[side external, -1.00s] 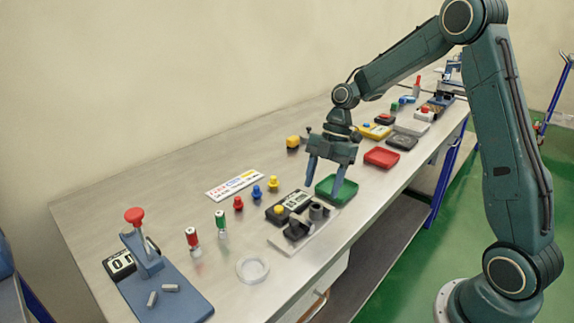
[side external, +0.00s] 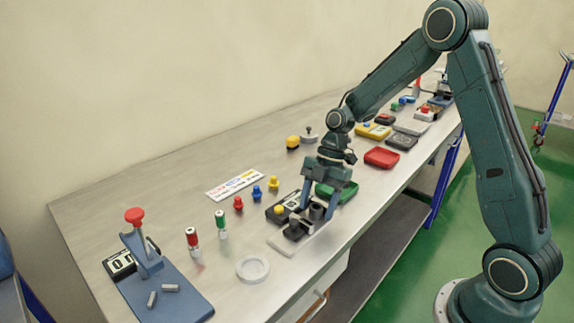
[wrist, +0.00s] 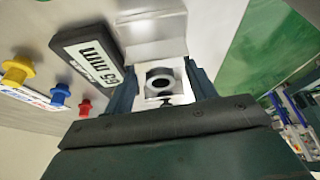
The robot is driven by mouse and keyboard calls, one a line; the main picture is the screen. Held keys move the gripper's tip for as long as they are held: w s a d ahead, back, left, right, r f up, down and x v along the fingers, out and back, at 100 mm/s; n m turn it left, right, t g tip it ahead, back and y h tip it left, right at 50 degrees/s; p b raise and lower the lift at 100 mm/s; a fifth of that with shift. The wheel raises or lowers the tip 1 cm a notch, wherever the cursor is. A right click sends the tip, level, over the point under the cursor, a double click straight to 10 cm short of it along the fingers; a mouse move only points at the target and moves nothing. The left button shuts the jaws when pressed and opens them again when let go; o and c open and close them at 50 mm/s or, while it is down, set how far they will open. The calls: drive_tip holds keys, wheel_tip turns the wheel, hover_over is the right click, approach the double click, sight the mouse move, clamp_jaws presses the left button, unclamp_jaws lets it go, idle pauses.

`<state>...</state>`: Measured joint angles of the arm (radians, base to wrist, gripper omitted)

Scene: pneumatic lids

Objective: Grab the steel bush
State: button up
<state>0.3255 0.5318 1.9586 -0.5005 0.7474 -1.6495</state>
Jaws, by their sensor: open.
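The steel bush (side external: 317,212) is a short grey cylinder standing on a pale fixture plate (side external: 302,243), beside a dark clamp block (side external: 292,231). In the wrist view the bush (wrist: 160,84) appears as a grey ring with an open bore, seen from above between the two fingers. My gripper (side external: 317,209) is open and low over the plate, with one finger on each side of the bush. I cannot tell whether either finger touches it. In the wrist view my gripper (wrist: 163,82) has its body covering the lower part of the picture.
A black gauge (wrist: 88,52) reading 65 mm lies close beside the fingers. A clear round dish (side external: 252,268) lies in front on the bench.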

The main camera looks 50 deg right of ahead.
drive_tip(key=shift+c, duration=0.5)
clamp_jaws()
drive_tip(key=shift+r, duration=0.1)
wheel_tip(320, 180, up, 20)
idle(0.8)
idle(0.5)
